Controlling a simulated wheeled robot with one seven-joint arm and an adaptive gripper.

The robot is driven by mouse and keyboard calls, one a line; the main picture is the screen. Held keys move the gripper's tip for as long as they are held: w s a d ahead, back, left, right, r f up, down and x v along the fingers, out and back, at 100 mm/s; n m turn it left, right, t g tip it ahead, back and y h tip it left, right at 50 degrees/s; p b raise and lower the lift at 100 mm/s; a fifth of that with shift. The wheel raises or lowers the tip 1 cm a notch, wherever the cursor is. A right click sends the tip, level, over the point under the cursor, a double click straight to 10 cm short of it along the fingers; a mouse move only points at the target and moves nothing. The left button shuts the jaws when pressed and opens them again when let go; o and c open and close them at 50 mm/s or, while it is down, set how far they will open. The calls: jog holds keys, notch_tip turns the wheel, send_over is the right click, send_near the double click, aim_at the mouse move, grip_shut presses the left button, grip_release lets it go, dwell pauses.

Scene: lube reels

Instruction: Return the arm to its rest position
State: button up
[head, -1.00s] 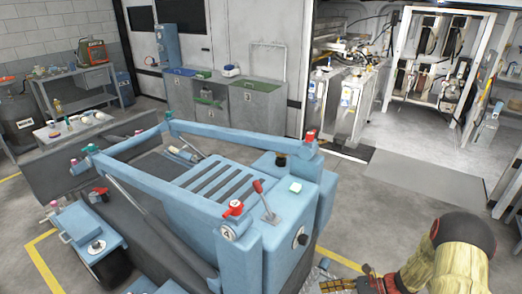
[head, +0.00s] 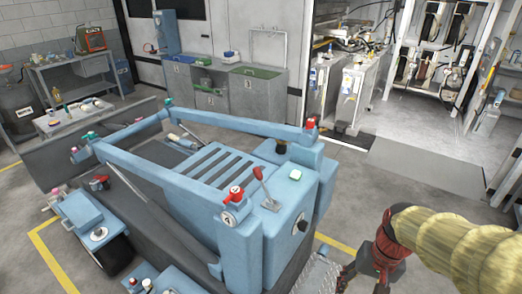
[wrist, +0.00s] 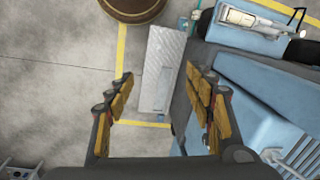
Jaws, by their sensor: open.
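My arm, in a tan padded sleeve (head: 445,235), reaches in from the right edge of the head view. Its dark red wrist (head: 381,256) hangs over the floor to the right of the blue machine (head: 300,210). In the wrist view my gripper (wrist: 164,85) is open, its two yellow-padded fingers wide apart with nothing between them. Below it are a grey metal plate (wrist: 161,65) and the floor. The blue machine (wrist: 265,95) fills the right of the wrist view, close to the right finger.
A round brown object (wrist: 132,8) stands at the top of the wrist view. Grey cabinets (head: 240,85) and an open shelving frame (head: 430,60) stand at the back. Bare grey floor (head: 370,205) lies between the machine and the shelving.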

jog(key=s+a+r+n+t, duration=0.2)
jog(key=r, duration=0.4)
jog(key=s+a+r+n+t+h, duration=0.1)
jog(key=s+a+r+n+t, duration=0.1)
jog(key=r, duration=0.5)
jog(key=shift+s+a+r+t, duration=0.3)
jog(key=shift+s+a+t, duration=0.3)
jog(key=shift+t, duration=0.2)
